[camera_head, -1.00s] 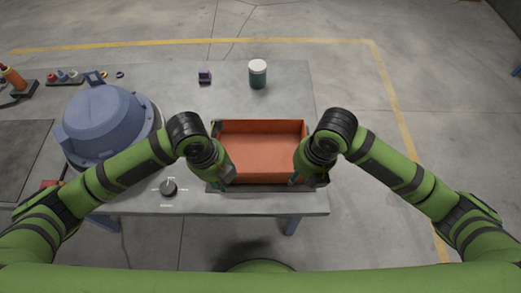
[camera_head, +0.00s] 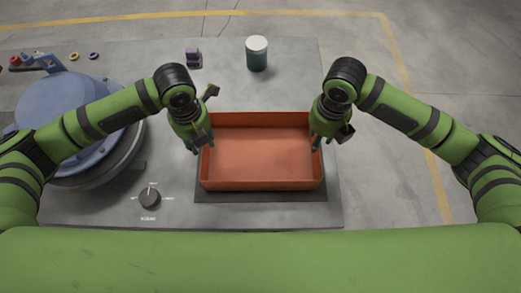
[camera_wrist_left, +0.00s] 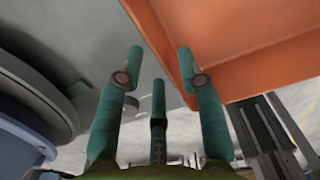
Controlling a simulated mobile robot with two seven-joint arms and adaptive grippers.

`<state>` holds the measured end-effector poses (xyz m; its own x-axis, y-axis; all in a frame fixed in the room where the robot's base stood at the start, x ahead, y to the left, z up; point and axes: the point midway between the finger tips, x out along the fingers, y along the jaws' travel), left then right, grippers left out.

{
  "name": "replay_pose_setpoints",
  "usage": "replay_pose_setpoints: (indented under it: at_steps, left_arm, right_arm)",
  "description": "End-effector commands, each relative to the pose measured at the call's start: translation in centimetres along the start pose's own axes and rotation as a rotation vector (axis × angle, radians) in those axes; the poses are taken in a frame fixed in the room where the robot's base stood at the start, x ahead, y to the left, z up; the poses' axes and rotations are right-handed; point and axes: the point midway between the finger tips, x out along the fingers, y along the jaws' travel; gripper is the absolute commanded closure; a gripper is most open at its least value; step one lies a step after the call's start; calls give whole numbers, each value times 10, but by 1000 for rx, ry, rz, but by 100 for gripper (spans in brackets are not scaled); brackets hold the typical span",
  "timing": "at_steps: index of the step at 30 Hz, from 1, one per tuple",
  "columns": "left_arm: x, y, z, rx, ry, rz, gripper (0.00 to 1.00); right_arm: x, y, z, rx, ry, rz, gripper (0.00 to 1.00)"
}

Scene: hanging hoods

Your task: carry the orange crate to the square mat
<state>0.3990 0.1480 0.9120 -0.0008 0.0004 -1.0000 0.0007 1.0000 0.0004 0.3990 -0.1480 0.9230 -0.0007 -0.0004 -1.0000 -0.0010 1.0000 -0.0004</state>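The orange crate (camera_head: 262,155) is empty and sits level on the dark mat (camera_head: 262,197) at the front of the grey table. The mat's front edge shows below the crate. My left gripper (camera_head: 199,147) is at the crate's left side, its fingers apart. In the left wrist view the left gripper's fingers (camera_wrist_left: 160,60) are spread with nothing clamped between them, and the crate's orange wall (camera_wrist_left: 230,40) is close by at the upper right. My right gripper (camera_head: 322,142) is at the crate's right side; its fingers look apart, though small in view.
A blue domed housing (camera_head: 75,115) stands on the left of the table. A dial (camera_head: 150,197) is at the front left. The table between the jar and the crate is clear.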

Motion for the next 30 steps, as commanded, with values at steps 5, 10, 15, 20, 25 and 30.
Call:
replay_pose_setpoints:
  at_steps: [5,10,15,20,25,30]
  left_arm:
    - [1,0,0,-1,0,0,63]
    - [17,0,-1,-3,3,1,63]
    - [43,0,-1,-3,3,1,63]
    - [62,0,0,-1,2,0,63]
    - [70,0,0,-1,0,-1,63]
    - [71,0,0,-1,-1,-1,63]
  right_arm:
    - [1,0,0,1,0,0,63]
    - [17,0,-1,2,4,0,63]
    - [43,0,-1,3,4,-1,63]
    - [61,1,0,2,1,1,63]
    - [70,0,0,1,1,1,63]
    - [71,0,0,0,0,1,63]
